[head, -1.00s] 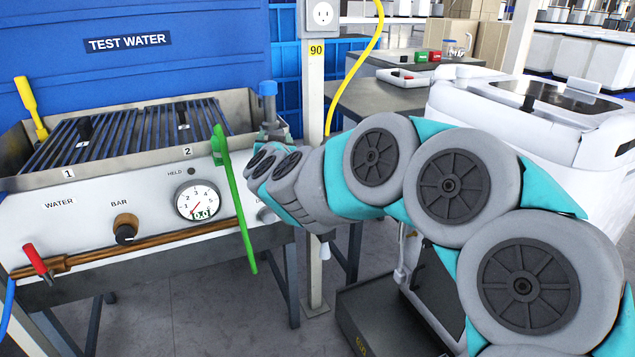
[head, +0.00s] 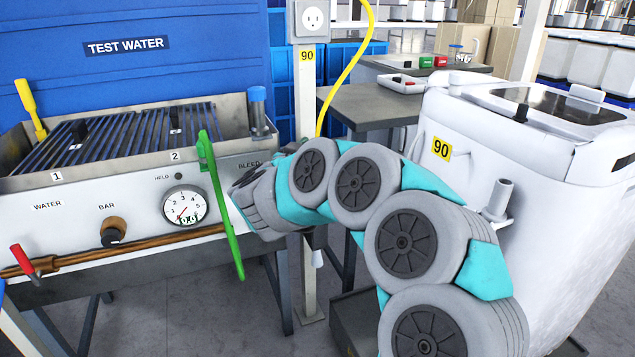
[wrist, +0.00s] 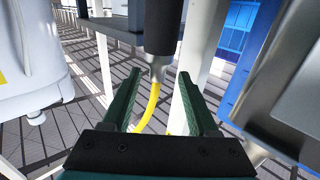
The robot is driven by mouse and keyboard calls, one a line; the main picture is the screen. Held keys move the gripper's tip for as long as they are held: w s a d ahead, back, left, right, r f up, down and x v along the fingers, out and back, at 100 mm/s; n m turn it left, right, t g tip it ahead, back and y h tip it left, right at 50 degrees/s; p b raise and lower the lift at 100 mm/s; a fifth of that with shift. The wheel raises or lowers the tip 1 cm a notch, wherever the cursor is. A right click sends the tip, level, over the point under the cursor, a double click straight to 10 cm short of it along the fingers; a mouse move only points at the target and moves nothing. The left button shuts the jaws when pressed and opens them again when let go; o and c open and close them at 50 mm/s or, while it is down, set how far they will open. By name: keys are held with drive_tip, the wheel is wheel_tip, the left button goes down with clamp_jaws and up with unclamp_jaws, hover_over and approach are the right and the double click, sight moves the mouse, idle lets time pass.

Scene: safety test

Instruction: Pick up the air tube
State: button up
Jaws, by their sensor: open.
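A yellow tube (head: 348,72), the likeliest air tube, hangs in front of the grey post in the head view and passes behind my arm. In the wrist view, the yellow tube (wrist: 151,106) curves down from a metal fitting below a dark cylinder (wrist: 158,28). My gripper (wrist: 161,76) is open, its two dark green fingers on either side of the tube in that picture. I cannot tell how far the tube is from the fingers, and no contact shows. In the head view my arm's end is near the test tank's right corner, and the fingers cannot be made out.
The test tank (head: 40,245) with gauge and knobs stands left. A green strip-like tool (head: 220,200) hangs on its front. The grey post (head: 306,120) carries an outlet. A white machine (head: 560,180) stands right, close to my arm. A grey table (head: 375,105) is behind.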

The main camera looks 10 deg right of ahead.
drive_tip(key=x, duration=0.5)
drive_tip(key=shift+d+f, duration=0.15)
drive_tip(key=shift+f, duration=0.1)
drive_tip(key=shift+s, duration=0.1)
drive_tip(key=shift+c, duration=0.2)
drive_tip(key=c, duration=0.9)
clamp_jaws()
drive_tip(key=shift+f, duration=0.15)
